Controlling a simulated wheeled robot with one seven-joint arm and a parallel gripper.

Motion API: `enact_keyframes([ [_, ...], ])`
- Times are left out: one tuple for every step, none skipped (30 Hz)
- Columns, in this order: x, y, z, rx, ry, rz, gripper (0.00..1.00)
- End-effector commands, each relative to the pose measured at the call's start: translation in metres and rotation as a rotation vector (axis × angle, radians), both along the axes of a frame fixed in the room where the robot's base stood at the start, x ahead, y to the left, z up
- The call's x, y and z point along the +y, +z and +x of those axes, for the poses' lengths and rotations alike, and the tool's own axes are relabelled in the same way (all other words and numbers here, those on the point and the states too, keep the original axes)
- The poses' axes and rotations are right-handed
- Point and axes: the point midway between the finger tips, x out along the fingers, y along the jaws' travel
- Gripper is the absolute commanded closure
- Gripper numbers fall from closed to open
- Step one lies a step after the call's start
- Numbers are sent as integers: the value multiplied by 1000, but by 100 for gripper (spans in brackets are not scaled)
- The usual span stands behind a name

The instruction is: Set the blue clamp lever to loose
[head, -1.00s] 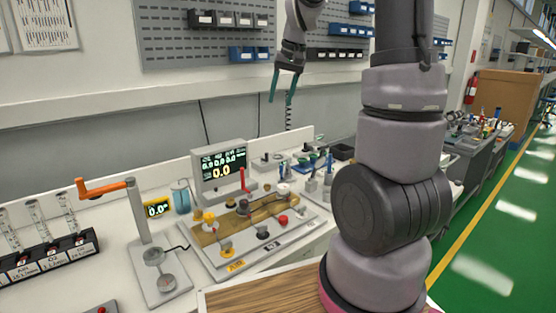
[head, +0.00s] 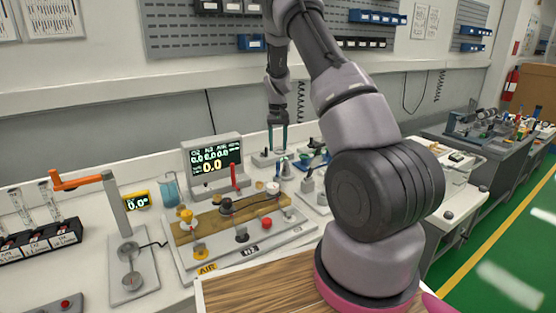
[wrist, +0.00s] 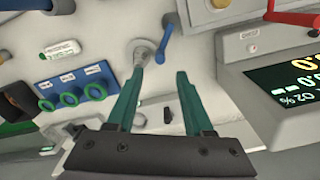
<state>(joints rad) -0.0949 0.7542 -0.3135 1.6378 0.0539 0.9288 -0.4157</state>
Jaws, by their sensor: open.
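The blue clamp lever (wrist: 171,37) shows in the wrist view as a blue handle beside a grey post, just beyond my fingertips and slightly right of the gap's middle. I cannot read its setting, and I cannot pick it out surely in the head view. My gripper (wrist: 154,76) is open, with two teal fingers apart and nothing between them. In the head view my gripper (head: 278,139) points down above the back of the bench, right of the monitor. The fingers appear apart from the lever.
The monitor (head: 212,165) stands left of my gripper; its screen also shows in the wrist view (wrist: 287,76). A blue block with green rings (wrist: 72,88) lies left of my fingers. The gas panel (head: 246,240) with coloured knobs is in front. An orange-handled stand (head: 115,205) is further left.

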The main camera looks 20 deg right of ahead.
Motion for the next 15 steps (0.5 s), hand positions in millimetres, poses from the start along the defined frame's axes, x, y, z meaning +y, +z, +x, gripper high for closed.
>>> enact_keyframes([
  [0, -12, -1, 5, 0, 0, 48],
  [0, -17, -1, 4, 0, 0, 48],
  [0, -25, -1, 5, -1, 0, 48],
  [0, -30, -1, 4, 0, 0, 48],
  [0, -35, -1, 3, 0, 0, 48],
  [0, -41, -1, 4, -2, 0, 48],
  [0, -46, -1, 3, -1, 0, 48],
  [0, -49, -1, 2, -1, -1, 48],
  [0, -54, -1, 2, -1, -1, 48],
  [0, -57, -1, 2, -1, 0, 48],
  [0, -59, -1, 2, -2, 0, 48],
  [0, -62, -1, 1, -1, 0, 48],
  [0, -63, -1, 1, -1, 0, 48],
  [0, -64, -1, 0, -1, 0, 48],
  [0, -65, -1, 0, -1, 0, 48],
])
